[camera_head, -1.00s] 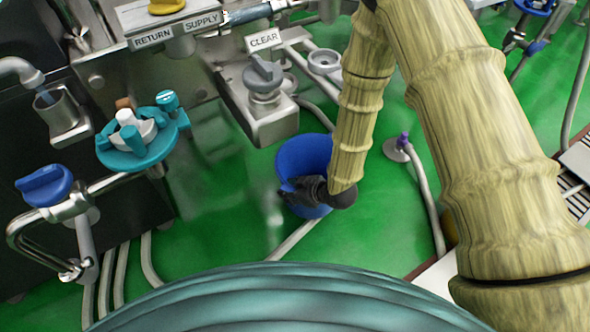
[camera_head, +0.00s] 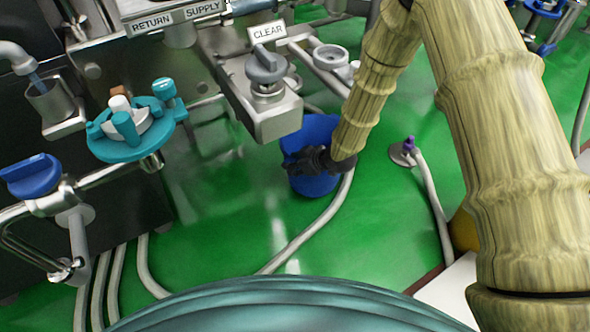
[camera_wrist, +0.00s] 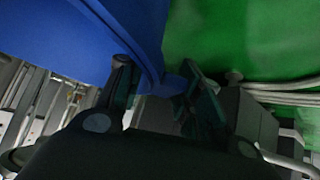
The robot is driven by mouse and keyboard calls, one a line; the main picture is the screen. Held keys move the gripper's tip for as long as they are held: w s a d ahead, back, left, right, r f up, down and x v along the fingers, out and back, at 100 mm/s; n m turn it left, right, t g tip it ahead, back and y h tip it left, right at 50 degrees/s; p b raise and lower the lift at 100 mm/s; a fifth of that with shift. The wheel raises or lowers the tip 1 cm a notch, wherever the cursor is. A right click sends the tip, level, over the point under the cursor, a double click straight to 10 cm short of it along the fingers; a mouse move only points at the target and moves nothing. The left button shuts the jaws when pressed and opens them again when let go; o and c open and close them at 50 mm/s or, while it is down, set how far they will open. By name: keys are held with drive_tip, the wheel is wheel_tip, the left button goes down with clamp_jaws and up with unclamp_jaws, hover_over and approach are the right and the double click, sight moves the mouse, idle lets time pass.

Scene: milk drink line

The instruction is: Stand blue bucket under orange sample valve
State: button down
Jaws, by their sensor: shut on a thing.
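The blue bucket (camera_head: 320,130) is right of centre in the head view, beside and partly below the steel block labelled CLEAR. My gripper (camera_head: 305,162) is shut on the bucket's near side. In the wrist view, the bucket (camera_wrist: 70,35) fills the upper left, and my gripper's fingers (camera_wrist: 158,80) are at its rim. I cannot make out an orange sample valve for sure; a small orange-brown piece (camera_head: 115,90) shows behind the teal valve.
The CLEAR block (camera_head: 280,120) with a grey knob juts out beside the bucket. A teal valve (camera_head: 130,130) and blue-handled valve (camera_head: 30,175) stand left. Hoses (camera_head: 320,220) cross the green floor, and a purple-tipped floor fitting (camera_head: 405,152) is right. Open floor (camera_head: 220,220) lies in front.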

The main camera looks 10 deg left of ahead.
drive_tip(key=shift+w+f, duration=0.15)
drive_tip(key=shift+w, duration=0.2)
wheel_tip(320, 180, down, 3)
drive_tip(key=shift+f+b, duration=0.1)
drive_tip(key=shift+b, duration=1.1)
drive_tip(key=c, duration=1)
unclamp_jaws()
drive_tip(key=shift+s, duration=0.1)
drive_tip(key=shift+o, duration=0.2)
drive_tip(key=p+v, duration=0.5)
drive_tip(key=v, duration=0.7)
